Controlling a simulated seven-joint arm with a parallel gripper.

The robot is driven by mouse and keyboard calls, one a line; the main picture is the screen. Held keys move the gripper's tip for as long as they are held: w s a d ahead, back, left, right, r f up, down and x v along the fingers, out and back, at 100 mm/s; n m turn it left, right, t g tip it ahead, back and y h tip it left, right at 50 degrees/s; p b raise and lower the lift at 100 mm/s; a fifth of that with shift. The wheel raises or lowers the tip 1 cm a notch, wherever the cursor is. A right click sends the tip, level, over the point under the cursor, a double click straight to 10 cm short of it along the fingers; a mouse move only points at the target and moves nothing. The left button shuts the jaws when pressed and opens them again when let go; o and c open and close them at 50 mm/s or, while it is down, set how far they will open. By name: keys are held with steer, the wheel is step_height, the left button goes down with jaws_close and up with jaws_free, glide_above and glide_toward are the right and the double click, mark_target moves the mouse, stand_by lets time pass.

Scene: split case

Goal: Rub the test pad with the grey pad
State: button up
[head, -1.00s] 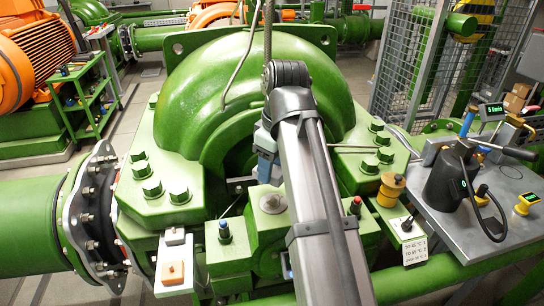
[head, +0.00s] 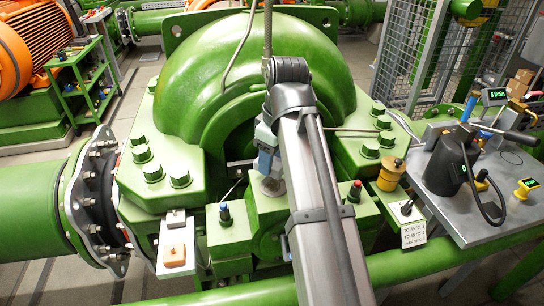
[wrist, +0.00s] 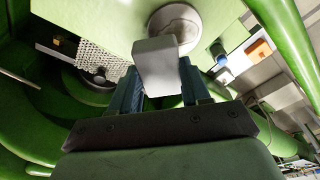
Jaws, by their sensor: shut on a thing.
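My gripper (wrist: 160,90) is shut on a grey block, which I take to be the grey pad (wrist: 157,65). In the head view, my gripper (head: 266,158) points down over the green bearing block in front of the pump casing. A round pale-grey disc, probably the test pad, lies on that block just below it; it shows in the head view (head: 270,188) and the wrist view (wrist: 180,22). The grey pad overlaps the disc in the wrist view. I cannot tell whether they touch, as their meeting faces are hidden.
A blue-topped knob (head: 225,212) and a red-topped knob (head: 355,190) flank the block. At left, a white bracket (head: 168,271) carries an orange pad (head: 174,256) and a whitish pad (head: 176,218). At right, a grey bench (head: 480,222) holds a black jug-like device (head: 448,165).

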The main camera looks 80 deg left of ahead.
mark_target(276, 196)
steer(key=shift+f, duration=1)
stand_by(0.3)
steer(key=shift+d+r, duration=0.1)
steer(key=shift+d, duration=3.2)
steer(key=shift+a, duration=0.1)
steer(key=shift+a, duration=3.25)
